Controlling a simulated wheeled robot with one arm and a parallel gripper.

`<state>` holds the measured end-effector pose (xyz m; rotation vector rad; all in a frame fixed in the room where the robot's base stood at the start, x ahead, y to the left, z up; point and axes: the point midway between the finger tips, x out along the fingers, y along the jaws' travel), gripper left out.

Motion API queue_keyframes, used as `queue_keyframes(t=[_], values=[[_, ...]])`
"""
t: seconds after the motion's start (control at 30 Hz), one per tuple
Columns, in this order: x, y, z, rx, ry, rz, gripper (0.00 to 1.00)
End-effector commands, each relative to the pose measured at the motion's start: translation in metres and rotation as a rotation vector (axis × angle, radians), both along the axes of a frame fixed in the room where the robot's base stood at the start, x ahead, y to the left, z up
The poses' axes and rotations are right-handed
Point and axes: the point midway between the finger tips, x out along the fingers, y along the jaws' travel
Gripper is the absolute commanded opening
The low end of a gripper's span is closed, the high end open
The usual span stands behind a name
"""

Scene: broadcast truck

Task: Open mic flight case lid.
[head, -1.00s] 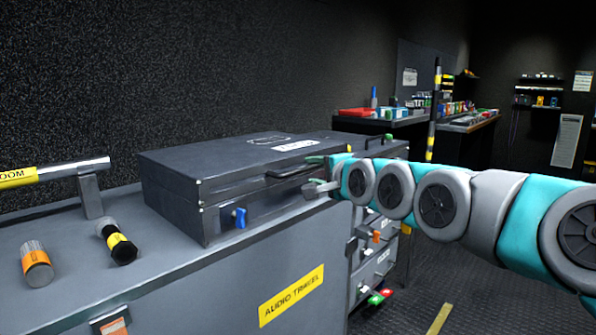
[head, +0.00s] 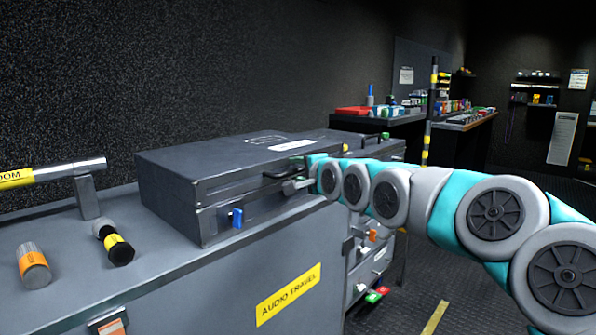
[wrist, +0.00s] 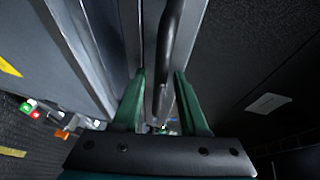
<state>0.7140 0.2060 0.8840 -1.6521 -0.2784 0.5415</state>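The mic flight case (head: 205,226), a dark grey box, lies on a grey cabinet top in the head view. Its lid (head: 215,160) looks down, with a seam along the front. A blue latch (head: 237,218) is on the front left, and a black handle (head: 282,172) is on the front. My gripper (head: 290,175) is at the handle, coming from the right. In the wrist view, its green fingers (wrist: 160,98) are apart, with the dark handle bar (wrist: 169,55) between them. A gap shows on both sides of the bar, so it is not gripped.
The cabinet (head: 190,285) has a yellow AUDIO TRAVEL label. A striped pole (head: 430,110) stands behind my arm. Floor at right is open.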

Motion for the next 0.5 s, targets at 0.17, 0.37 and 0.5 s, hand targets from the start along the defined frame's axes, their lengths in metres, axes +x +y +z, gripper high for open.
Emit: queue_keyframes(t=[0.17, 0.37, 0.5], values=[[0.0000, 0.0000, -0.0002, 0.000, 0.000, 0.000, 0.21], [0.0000, 0.0000, -0.0003, 0.000, 0.001, 0.000, 0.00], [-0.0001, -0.0001, -0.0004, 0.000, 0.001, 0.000, 0.00]])
